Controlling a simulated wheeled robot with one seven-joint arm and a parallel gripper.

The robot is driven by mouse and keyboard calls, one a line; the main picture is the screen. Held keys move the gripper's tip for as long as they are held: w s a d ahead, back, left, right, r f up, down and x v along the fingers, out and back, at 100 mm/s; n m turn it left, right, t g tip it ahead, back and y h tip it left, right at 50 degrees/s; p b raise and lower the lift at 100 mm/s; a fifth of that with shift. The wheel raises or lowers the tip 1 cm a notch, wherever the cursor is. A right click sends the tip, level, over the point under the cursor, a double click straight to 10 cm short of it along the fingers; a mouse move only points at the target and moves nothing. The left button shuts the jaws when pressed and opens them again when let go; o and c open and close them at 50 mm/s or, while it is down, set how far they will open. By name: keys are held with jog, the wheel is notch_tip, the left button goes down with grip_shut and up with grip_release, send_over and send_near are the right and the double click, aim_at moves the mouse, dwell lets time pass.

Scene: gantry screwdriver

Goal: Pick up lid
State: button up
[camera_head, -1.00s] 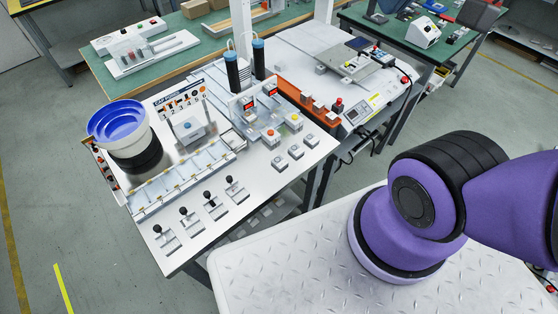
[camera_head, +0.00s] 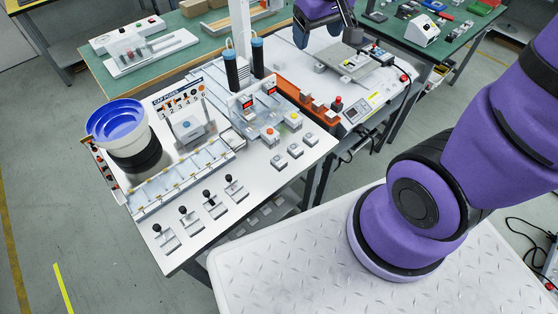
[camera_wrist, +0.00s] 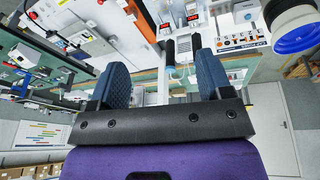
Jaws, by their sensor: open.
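My gripper (camera_wrist: 161,76) shows in the wrist view with its two dark blue fingers wide apart and nothing between them. In the head view, my gripper is at the top edge, partly cut off, over the back of the white gantry station (camera_head: 297,68). A grey plate-like fixture (camera_head: 362,66) lies on that station, below and right of my gripper. I cannot tell for sure which part is the lid. Small grey blocks (camera_head: 318,105) sit along the station's orange rail (camera_head: 290,90).
A white table (camera_head: 262,205) holds a blue bowl feeder (camera_head: 117,122), two dark cylinders with blue caps (camera_head: 257,58), joystick-like levers (camera_head: 207,197) and small grey button boxes (camera_head: 279,162). A green bench (camera_head: 105,75) stands behind. Grey floor is clear at the left.

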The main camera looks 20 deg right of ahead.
jog(key=w+a+f+n+g, duration=0.1)
jog(key=w+a+f, duration=0.15)
jog(key=f, duration=0.55)
jog(key=w+a+f+g, duration=0.1)
jog(key=w+f, duration=0.2)
jog(key=f, duration=0.4)
jog(key=n+g, duration=0.1)
jog(key=n, duration=0.1)
send_near(280, 161)
jog(key=f, duration=0.1)
jog(key=d+f, duration=0.1)
jog(key=f, duration=0.1)
jog(key=shift+w+f+y, duration=0.2)
jog(key=shift+f+y, duration=0.05)
jog(key=shift+y, duration=0.05)
jog(key=shift+a+f, duration=0.15)
jog(key=shift+f, duration=1.2)
jog(key=shift+a+f, duration=0.15)
jog(key=shift+f, duration=1.2)
jog(key=shift+c, duration=0.4)
jog(key=c, duration=0.9)
